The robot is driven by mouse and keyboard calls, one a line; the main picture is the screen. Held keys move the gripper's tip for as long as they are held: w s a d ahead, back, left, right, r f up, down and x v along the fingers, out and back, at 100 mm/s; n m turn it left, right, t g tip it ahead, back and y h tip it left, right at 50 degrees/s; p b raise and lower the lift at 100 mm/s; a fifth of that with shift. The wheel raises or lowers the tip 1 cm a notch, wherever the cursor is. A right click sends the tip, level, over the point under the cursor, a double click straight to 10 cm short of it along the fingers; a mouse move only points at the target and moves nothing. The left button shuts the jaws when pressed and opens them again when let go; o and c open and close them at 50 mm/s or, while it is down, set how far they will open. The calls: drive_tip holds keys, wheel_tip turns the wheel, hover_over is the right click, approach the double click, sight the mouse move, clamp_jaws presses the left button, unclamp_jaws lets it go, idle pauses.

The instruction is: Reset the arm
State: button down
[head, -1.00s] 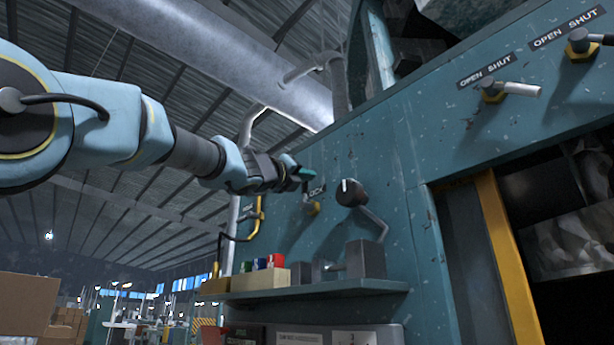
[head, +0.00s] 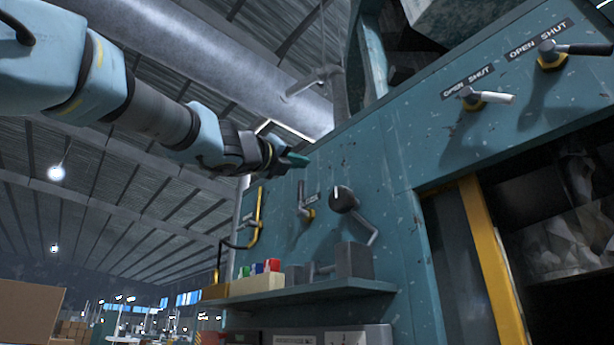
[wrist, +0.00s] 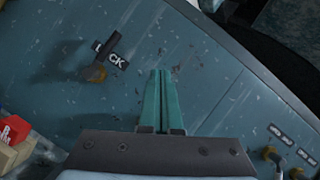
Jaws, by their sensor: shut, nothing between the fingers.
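My gripper (head: 298,159) is raised in front of the teal machine panel (head: 385,160), above the lever with the LOCK label. In the wrist view its two green fingers (wrist: 158,72) lie together with nothing between them. The lock lever (head: 304,200) is below the gripper in the head view and to the left of the fingers in the wrist view (wrist: 105,58). The gripper appears apart from the lever.
A shelf (head: 320,293) below holds small coloured boxes (head: 258,267) and a grey block (head: 355,260). A black-knobbed crank (head: 344,199) juts out right of the lock lever. Two OPEN SHUT levers (head: 487,98) are at upper right. The air left of the panel is free.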

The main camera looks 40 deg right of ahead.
drive_tip(key=shift+s+a, duration=0.15)
drive_tip(key=shift+a, duration=0.35)
